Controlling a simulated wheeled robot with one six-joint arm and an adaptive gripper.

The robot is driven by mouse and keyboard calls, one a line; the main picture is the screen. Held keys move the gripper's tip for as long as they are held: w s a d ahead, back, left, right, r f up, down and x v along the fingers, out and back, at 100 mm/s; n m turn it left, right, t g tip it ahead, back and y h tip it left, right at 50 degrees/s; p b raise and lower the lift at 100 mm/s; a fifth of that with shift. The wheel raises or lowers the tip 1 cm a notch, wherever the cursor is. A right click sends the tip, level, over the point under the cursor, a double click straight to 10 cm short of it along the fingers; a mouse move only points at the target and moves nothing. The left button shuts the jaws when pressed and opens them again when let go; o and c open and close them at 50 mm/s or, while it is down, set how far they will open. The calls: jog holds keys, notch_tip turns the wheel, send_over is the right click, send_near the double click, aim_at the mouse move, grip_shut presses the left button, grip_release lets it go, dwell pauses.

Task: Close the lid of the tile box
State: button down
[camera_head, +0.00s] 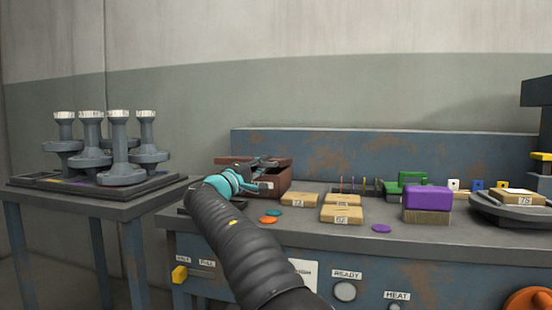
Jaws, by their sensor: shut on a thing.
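The tile box (273,184) is a red-brown box with a pale label on its front. It stands at the left end of the blue-grey workbench. Its lid (233,161) shows as a flat brown edge at the top, partly behind my gripper; its exact angle is hard to tell. My gripper (265,163) is at the top of the box, its grey fingers small in view and shut, seemingly on the lid. My teal wrist and dark arm hide the box's left front and part of the bench.
Several tan numbered blocks (342,215) lie right of the box, with orange and teal discs (269,219) in front. A purple-topped block (428,199) and a round dish (512,211) stand farther right. A table (140,198) with tall grey flanged posts (119,150) is at left.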

jog(key=shift+s+r, duration=0.1)
dwell(0.3)
jog(key=c, duration=1.2)
grip_release()
jog(key=shift+s+a, duration=0.1)
jog(key=shift+a, duration=0.05)
jog(key=shift+o, duration=0.2)
jog(key=v, duration=1.2)
